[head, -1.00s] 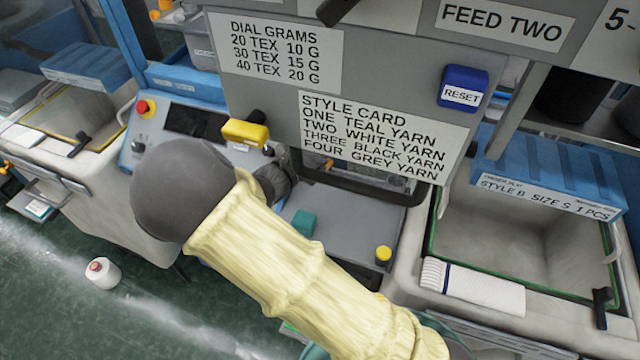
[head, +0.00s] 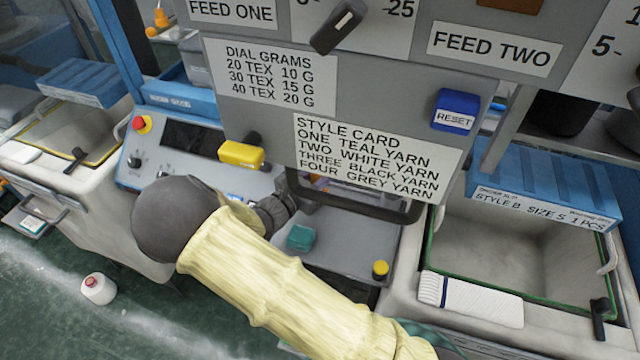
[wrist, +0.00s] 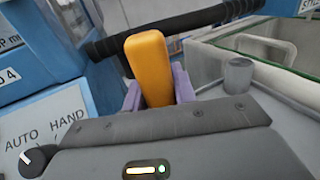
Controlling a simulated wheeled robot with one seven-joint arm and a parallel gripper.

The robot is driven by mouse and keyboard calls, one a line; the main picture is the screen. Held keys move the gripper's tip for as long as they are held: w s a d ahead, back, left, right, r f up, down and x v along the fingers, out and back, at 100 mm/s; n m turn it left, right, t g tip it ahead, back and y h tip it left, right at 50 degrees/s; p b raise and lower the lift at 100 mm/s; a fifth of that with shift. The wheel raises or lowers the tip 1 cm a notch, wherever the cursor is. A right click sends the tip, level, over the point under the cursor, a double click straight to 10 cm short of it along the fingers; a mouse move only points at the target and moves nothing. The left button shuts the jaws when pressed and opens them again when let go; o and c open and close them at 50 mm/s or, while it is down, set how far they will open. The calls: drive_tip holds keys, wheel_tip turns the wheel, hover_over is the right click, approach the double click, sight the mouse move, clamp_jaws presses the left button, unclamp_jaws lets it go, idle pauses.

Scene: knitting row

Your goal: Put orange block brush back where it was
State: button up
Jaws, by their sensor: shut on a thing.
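The orange block brush (wrist: 148,60) stands upright, slightly tilted, between the purple fingers of my gripper (wrist: 158,88) in the wrist view. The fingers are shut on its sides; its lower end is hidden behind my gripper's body. In the head view, a small orange patch of the brush (head: 318,183) shows behind the black bar under the style card.
A black bar (head: 355,203) crosses close by the gripper. A teal block (head: 301,237) and yellow button (head: 380,270) sit on the grey machine top (head: 345,240). A yellow handle (head: 241,154) is at left. A bin (head: 520,240) with a white striped cloth (head: 470,300) stands at right.

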drive_tip(key=shift+s+d, duration=0.15)
drive_tip(key=shift+f, duration=0.15)
wheel_tip(320, 180, down, 3)
drive_tip(key=shift+f, duration=0.2)
drive_tip(key=shift+s+a+f, duration=0.1)
drive_tip(key=shift+a+f, duration=0.05)
drive_tip(key=shift+a, duration=0.05)
drive_tip(key=shift+d, duration=0.1)
drive_tip(key=shift+f, duration=0.2)
drive_tip(key=o, duration=1)
